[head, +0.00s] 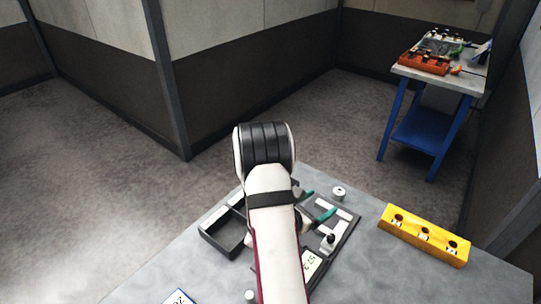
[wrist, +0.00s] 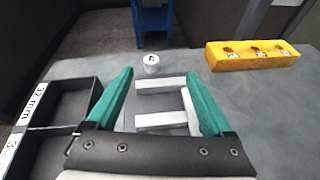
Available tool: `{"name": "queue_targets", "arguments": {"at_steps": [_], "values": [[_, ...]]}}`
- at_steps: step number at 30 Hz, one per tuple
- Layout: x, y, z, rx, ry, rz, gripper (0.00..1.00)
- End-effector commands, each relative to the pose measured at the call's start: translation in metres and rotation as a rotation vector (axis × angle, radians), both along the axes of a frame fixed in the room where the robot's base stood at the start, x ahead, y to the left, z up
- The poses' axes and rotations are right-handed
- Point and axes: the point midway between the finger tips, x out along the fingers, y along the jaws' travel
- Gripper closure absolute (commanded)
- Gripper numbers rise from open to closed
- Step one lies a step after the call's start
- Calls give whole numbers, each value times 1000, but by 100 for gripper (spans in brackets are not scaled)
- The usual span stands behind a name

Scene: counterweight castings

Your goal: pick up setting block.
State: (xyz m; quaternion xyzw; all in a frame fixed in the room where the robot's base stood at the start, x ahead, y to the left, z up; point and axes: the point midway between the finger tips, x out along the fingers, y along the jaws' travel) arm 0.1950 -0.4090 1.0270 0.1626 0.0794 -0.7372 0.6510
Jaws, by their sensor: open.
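Pale grey bars lie on a dark plate between and below my fingers: an upper bar (wrist: 153,87), a lower bar (wrist: 158,121) and an upright-running bar (wrist: 188,108) at the right. I cannot tell which piece is the setting block. In the head view, pale bars (head: 325,204) show right of my arm on the dark plate (head: 346,236). My gripper (wrist: 158,76) has two green fingers spread wide with nothing held. Its fingers (head: 316,208) are partly hidden by my arm in the head view.
A dark two-compartment tray (wrist: 96,110) marked "32 mm" is at left. A small white cylinder (wrist: 151,63) stands beyond the bars. A yellow block (wrist: 252,62) with several holes is at right. A blue workbench (head: 428,130) stands behind. The table's right front is bare.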

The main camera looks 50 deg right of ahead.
Motion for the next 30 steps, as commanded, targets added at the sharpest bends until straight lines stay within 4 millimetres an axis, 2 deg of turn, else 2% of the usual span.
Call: {"name": "queue_targets", "arguments": {"at_steps": [1, 3, 5, 9, 15, 21, 27, 30], "values": [[1, -4, -19, 24, 46, 56, 15], [6, -7, -34, 43, 83, 118, 15], [7, -14, -42, 49, 94, 139, 15], [7, -47, -56, 48, 93, 140, 15], [8, -88, -72, 47, 93, 141, 15], [8, -107, -80, 48, 92, 142, 15], [4, -142, -96, 47, 93, 142, 15], [5, -151, -99, 48, 92, 142, 15]]}}
